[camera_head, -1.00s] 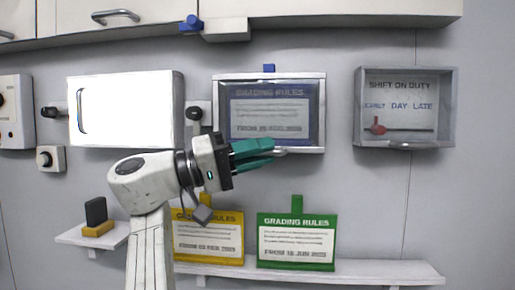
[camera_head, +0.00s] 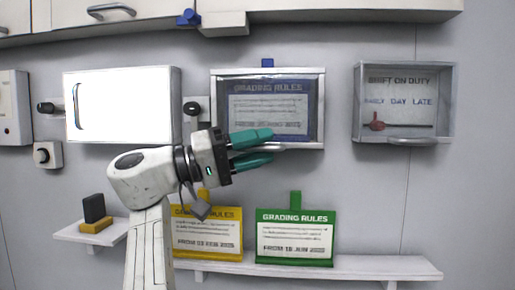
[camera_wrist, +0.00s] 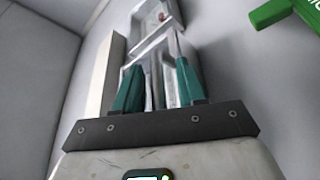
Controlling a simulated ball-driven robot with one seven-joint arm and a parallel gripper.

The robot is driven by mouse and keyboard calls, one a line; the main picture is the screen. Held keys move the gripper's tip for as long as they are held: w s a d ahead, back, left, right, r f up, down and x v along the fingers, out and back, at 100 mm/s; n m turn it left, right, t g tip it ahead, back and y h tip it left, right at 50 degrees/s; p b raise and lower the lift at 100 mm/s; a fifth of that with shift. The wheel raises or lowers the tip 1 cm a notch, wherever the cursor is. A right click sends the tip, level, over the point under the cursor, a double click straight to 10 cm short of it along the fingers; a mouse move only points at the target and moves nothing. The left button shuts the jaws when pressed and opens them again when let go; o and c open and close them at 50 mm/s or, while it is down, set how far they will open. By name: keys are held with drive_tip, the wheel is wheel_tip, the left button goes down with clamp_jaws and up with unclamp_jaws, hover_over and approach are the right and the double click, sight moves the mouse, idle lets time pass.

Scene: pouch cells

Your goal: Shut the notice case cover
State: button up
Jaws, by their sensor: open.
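The notice case (camera_head: 214,110) hangs on the wall in the middle of the head view. A blue-bordered grading rules notice (camera_head: 268,110) shows through its dark clear cover (camera_head: 314,110). The cover looks flat against the case front; I cannot tell whether a thin gap is left. My gripper (camera_head: 267,146) is open at the cover's lower edge, one teal finger above the other, overlapping that edge in the picture. The lower edge's handle is mostly hidden by the fingers. In the wrist view my gripper (camera_wrist: 158,75) has its fingers apart, with pale edges between and beyond them.
A bright white panel (camera_head: 120,105) is left of the case. A shift case (camera_head: 358,105) with a red pointer (camera_head: 376,122) is to the right. Yellow (camera_head: 207,232) and green (camera_head: 295,238) notices stand on a shelf (camera_head: 400,268) below. A cabinet (camera_head: 330,14) hangs above.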

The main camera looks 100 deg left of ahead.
drive_tip(key=b+v, duration=0.3)
drive_tip(key=v, duration=0.7)
drive_tip(key=shift+s, duration=0.3)
drive_tip(key=shift+d, duration=0.15)
